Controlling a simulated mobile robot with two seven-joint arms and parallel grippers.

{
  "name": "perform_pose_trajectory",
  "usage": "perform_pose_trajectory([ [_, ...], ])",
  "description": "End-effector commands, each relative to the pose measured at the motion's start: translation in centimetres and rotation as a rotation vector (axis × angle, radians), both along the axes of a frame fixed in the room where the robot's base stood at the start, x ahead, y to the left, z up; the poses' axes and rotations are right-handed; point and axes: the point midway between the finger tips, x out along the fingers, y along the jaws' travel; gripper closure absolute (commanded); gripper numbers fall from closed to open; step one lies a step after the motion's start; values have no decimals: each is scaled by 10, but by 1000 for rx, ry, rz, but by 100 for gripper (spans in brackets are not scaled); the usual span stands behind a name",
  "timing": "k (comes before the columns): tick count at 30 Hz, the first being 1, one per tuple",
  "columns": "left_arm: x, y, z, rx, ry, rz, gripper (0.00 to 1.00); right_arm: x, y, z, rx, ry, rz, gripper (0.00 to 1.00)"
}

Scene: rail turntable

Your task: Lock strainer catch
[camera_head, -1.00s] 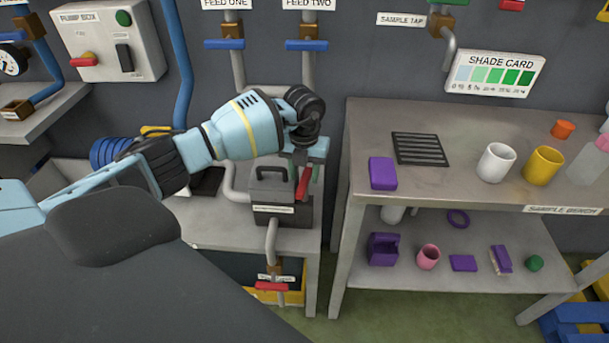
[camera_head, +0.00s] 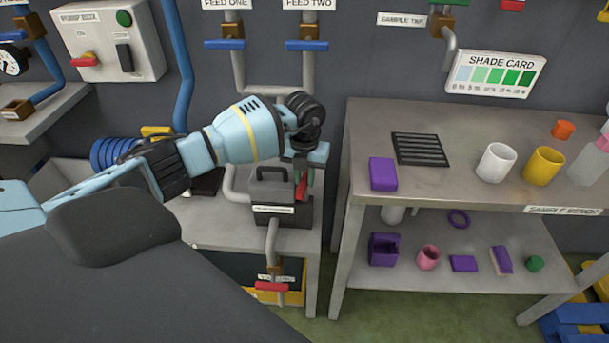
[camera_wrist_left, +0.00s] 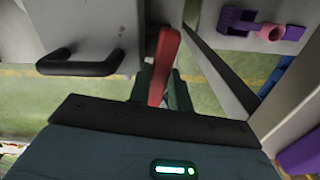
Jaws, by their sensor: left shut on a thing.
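The strainer (camera_head: 272,190) is a dark box with a black handle on its lid and a label on its front, standing on the left bench. Its red catch lever (camera_head: 301,189) is upright on its right side. In the left wrist view the red catch (camera_wrist_left: 164,62) stands between my fingers, beside the strainer's black handle (camera_wrist_left: 85,66). My left gripper (camera_head: 303,174) reaches down from above and is shut on the catch. Its fingers also show in the left wrist view (camera_wrist_left: 162,92), partly hidden by the catch and the gripper body. My right gripper is not in view.
Grey pipes and the blue-handled feed valves stand behind the strainer. A drain pipe with a red valve handle (camera_head: 272,286) hangs in front. The sample bench (camera_head: 360,150) stands close on the right, with a purple block (camera_head: 383,174) near its left edge.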

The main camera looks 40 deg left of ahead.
Motion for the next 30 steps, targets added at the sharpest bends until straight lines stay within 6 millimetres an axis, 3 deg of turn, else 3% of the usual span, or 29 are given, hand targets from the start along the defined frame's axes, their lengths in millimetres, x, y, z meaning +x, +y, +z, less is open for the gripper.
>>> perform_pose_trajectory([
  [11, 0, 2, 1, 2, -1, -183, 100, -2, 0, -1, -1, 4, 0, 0],
  [30, 1, 4, 1, 1, -2, -783, 100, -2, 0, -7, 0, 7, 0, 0],
])
